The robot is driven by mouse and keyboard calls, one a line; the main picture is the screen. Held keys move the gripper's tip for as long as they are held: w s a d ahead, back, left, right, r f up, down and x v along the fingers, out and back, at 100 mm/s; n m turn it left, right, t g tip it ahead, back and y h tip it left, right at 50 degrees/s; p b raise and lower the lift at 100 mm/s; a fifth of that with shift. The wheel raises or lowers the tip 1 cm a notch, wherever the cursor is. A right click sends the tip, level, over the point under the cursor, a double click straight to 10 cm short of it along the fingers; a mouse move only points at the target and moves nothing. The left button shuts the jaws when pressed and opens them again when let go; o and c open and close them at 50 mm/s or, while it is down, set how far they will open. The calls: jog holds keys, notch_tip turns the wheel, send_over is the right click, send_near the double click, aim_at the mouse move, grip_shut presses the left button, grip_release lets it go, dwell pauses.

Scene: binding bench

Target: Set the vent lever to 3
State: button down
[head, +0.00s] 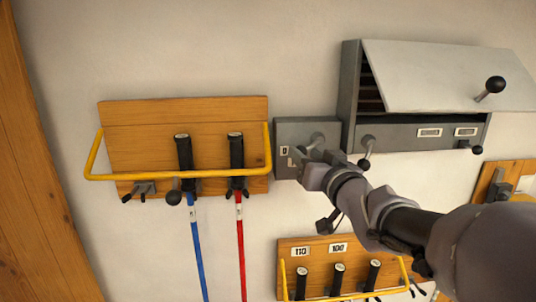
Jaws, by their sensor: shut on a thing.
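A small grey wall box (293,130) hangs between the wooden rack and the grey cabinet. A grey lever (317,139) sticks out from its face, and small white number labels show to the lever's left, too small to read surely. My gripper (305,161) is in front of the box's lower right part, shut on the lever's end. My gripper hides that end and part of the box's face, so I cannot tell which number the lever points at.
A grey cabinet (410,135) with a raised flap (440,75) and black ball knobs stands right of the box. A wooden rack (185,110) with a yellow rail and blue and red poles is at left. A second rack (320,250) is below.

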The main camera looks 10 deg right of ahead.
jog(key=shift+r+n, duration=0.2)
jog(key=shift+n, duration=0.2)
jog(key=shift+d+f+n+g+h+b, duration=0.35)
jog(key=shift+d+n, duration=0.45)
jog(key=shift+n, duration=1.3)
jog(key=shift+d+f+n+g+h+b, duration=0.2)
jog(key=shift+d+f+n+h+b, duration=0.4)
jog(key=shift+n, duration=1.5)
jog(key=shift+d+f+n+g+h+b, duration=0.1)
jog(key=shift+d+n+g+h, duration=0.2)
jog(key=shift+d+n, duration=1.25)
jog(key=shift+a+n, duration=0.6)
jog(key=shift+n, duration=0.05)
jog(key=c, duration=1.2)
grip_release()
jog(key=shift+c, duration=0.2)
jog(key=o, duration=0.4)
jog(key=shift+c, duration=0.2)
jog(key=shift+a+f, duration=0.1)
